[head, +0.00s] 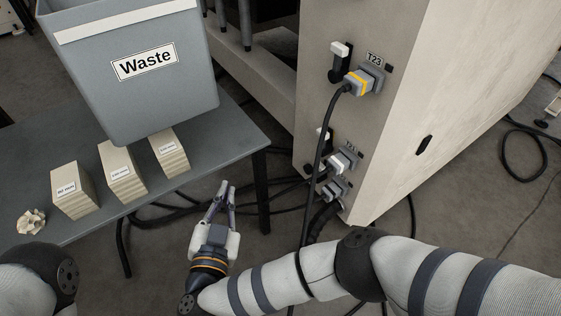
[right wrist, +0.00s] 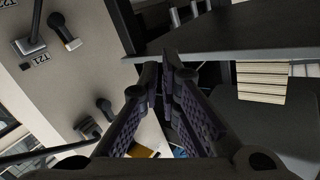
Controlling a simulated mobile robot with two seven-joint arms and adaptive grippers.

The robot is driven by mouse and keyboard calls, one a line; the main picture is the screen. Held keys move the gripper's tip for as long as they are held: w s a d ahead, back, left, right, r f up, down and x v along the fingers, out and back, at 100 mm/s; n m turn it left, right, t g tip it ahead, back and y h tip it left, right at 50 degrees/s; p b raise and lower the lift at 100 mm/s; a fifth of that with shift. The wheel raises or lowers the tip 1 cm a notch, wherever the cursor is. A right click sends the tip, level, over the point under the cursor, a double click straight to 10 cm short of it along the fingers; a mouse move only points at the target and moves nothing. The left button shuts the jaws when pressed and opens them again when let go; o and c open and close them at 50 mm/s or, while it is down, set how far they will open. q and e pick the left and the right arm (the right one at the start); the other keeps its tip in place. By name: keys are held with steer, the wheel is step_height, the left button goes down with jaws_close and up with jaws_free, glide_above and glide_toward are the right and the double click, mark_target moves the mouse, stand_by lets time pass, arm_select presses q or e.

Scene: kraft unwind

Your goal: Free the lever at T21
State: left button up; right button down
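The T21 lever (head: 325,134) sits on the beige cabinet, left of the T21 label (head: 350,146). A black cable (head: 315,170) hanging from the T23 plug (head: 358,81) passes across the lever and partly hides it. A grey plug (head: 342,160) sits beside the T21 lever. My right gripper (head: 227,186) is left of and below the lever, well apart from it. In the right wrist view its fingertips (right wrist: 161,68) meet with nothing seen between them. My left gripper is out of view.
A grey table (head: 225,150) holds a waste bin (head: 145,95), several paper stacks (head: 74,192) and crumpled paper (head: 31,221). The T23 lever (head: 340,60) is higher on the cabinet (head: 440,90). Cables hang and lie below the sockets.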

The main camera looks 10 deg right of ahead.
mark_target(325, 142)
steer(key=d+f+m+g+h+b, duration=0.1)
steer(key=d+f+m+b, duration=0.1)
steer(key=d+m, duration=0.9)
steer(key=d+f+m+h+b, duration=0.1)
steer(key=d+m+b, duration=0.25)
steer(key=d, duration=1.25)
steer(key=shift+m, duration=0.25)
steer(key=x, duration=0.3)
steer(key=b+x, duration=0.1)
steer(key=x, duration=0.2)
steer(key=f+b+x, duration=0.1)
steer(key=x, duration=0.2)
steer(key=shift+w+d, duration=0.15)
steer(key=shift+d, duration=0.15)
steer(key=shift+w+a+f+b, duration=0.1)
steer(key=shift+w+a+b, duration=0.25)
steer(key=shift+w, duration=0.25)
steer(key=shift+w+a+f+b, duration=0.1)
steer(key=shift+w+a+b, duration=0.15)
steer(key=shift+w+b, duration=0.25)
steer(key=shift+w+a+r, duration=0.15)
steer(key=shift+w+a, duration=0.05)
steer(key=shift+w, duration=0.45)
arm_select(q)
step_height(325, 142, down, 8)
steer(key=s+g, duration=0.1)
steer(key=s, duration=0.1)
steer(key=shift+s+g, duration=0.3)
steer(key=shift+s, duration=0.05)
